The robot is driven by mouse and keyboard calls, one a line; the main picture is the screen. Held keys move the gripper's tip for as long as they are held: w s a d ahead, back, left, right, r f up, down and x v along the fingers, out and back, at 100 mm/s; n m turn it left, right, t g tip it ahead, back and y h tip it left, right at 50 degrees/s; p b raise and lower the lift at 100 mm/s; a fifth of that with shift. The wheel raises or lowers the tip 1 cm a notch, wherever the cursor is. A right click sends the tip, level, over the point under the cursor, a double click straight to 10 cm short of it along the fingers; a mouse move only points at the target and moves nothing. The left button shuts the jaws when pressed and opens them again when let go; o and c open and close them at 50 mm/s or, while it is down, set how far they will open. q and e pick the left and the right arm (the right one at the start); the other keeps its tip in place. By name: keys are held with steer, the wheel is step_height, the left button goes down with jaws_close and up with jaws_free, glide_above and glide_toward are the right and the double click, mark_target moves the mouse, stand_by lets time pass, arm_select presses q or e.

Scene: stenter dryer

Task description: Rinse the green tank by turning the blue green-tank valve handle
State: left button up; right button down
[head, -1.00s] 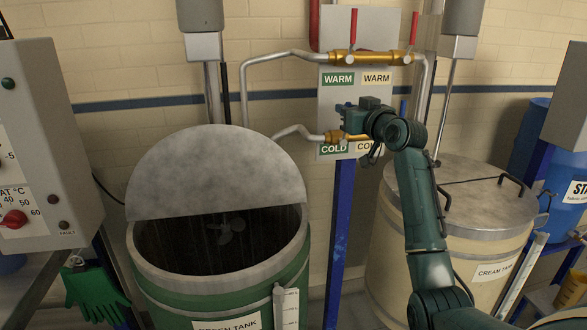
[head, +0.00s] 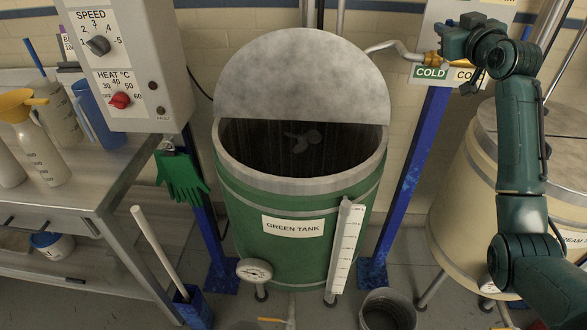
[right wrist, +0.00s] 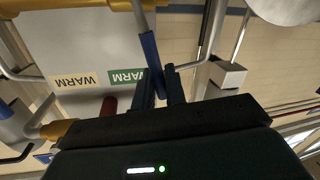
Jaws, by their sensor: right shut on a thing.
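My right gripper (head: 446,34) is at the brass COLD valve, at the upper right of the head view. In the right wrist view, its dark fingers (right wrist: 162,90) are shut on the blue green-tank valve handle (right wrist: 150,55). The handle is hidden behind the gripper in the head view. The green tank (head: 293,255) stands in the middle, its round grey lid (head: 300,75) half raised. Its dark inside shows faint vertical streaks and a blurred propeller (head: 303,140). My left gripper is not in view.
A control box (head: 130,65) and a bench (head: 65,195) stand at the left. Green gloves (head: 181,178) hang beside the tank. A blue post (head: 408,175) stands between it and the cream tank (head: 465,190). A grey bucket (head: 388,310) is on the floor.

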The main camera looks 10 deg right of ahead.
steer(key=shift+w+a+f+n, duration=0.15)
steer(key=shift+a+f+n, duration=0.1)
steer(key=shift+a+n, duration=0.3)
steer(key=n, duration=0.1)
steer(key=a+f+n, duration=0.1)
steer(key=a+n+g, duration=0.1)
steer(key=n, duration=0.1)
steer(key=shift+w+a+f, duration=0.25)
steer(key=shift+w+f, duration=0.05)
steer(key=shift+f, duration=0.05)
steer(key=shift+w+a+f+n+h, duration=0.15)
steer(key=shift+a+f+n+h, duration=0.5)
steer(key=shift+n, duration=0.5)
stand_by(5.5)
